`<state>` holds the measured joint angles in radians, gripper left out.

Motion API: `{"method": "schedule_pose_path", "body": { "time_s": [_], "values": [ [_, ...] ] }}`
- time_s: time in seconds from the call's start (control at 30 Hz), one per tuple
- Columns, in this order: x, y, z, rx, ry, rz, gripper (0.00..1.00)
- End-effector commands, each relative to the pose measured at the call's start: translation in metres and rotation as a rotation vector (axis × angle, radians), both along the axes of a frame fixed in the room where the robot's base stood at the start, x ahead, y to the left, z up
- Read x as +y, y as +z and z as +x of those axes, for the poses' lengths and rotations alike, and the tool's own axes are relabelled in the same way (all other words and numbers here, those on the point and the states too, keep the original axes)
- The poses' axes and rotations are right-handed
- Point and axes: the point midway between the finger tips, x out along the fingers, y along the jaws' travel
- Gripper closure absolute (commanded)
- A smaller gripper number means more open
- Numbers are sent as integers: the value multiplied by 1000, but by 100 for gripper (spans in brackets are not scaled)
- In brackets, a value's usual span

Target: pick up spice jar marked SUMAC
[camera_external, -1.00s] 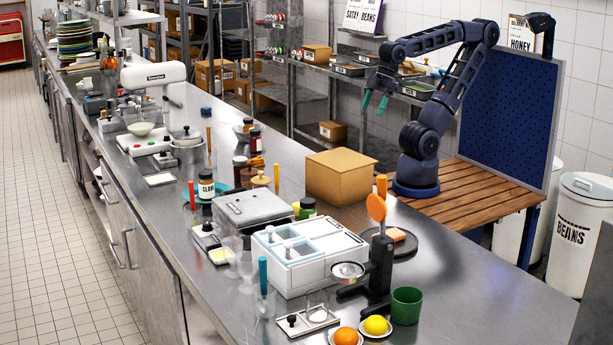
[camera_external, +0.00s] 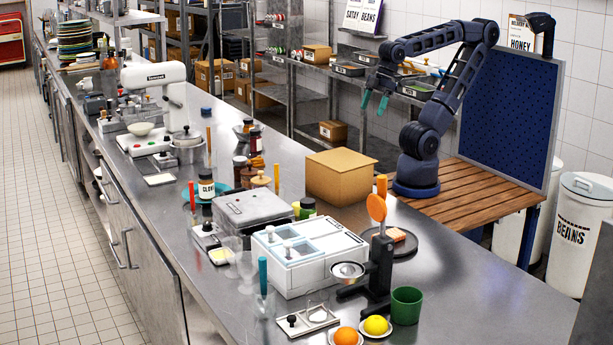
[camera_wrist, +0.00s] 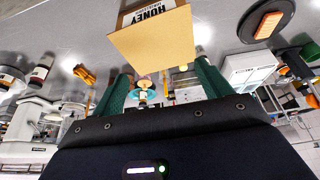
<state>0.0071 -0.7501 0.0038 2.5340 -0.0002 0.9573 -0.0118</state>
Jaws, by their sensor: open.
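No label reading SUMAC is legible in either view, so I cannot tell which jar it is. A dark-lidded jar (camera_external: 206,187) has a label that seems to read CLOVE. Dark red jars (camera_external: 240,168) and (camera_external: 256,141) stand farther back on the counter, with labels too small to read. A green-lidded jar (camera_external: 307,208) stands near the grey appliance. In the wrist view a dark red jar (camera_wrist: 41,70) shows at the left, label unreadable. My gripper (camera_external: 374,101) is open and empty, raised beyond the counter, away from all jars. Its green fingers (camera_wrist: 164,70) show in the wrist view.
A cardboard box (camera_external: 340,176) stands on the counter (camera_external: 480,281) between my arm's base and the jars. The counter's right front is clear.

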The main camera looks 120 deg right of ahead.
Motion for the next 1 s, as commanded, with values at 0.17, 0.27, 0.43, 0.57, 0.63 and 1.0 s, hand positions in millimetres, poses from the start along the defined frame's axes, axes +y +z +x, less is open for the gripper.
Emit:
{"method": "schedule_pose_path", "body": {
  "time_s": [0.17,0.27,0.43,0.57,0.63,1.0],
  "values": [
    [-17,6,24,17,50,-62,23],
    [-35,10,46,38,106,-126,23],
    [-74,13,86,84,219,-234,23],
    [-107,13,114,126,307,-307,23],
    [-126,11,129,152,357,-345,23],
    [-245,-15,190,309,636,-496,23]
  ]
}}
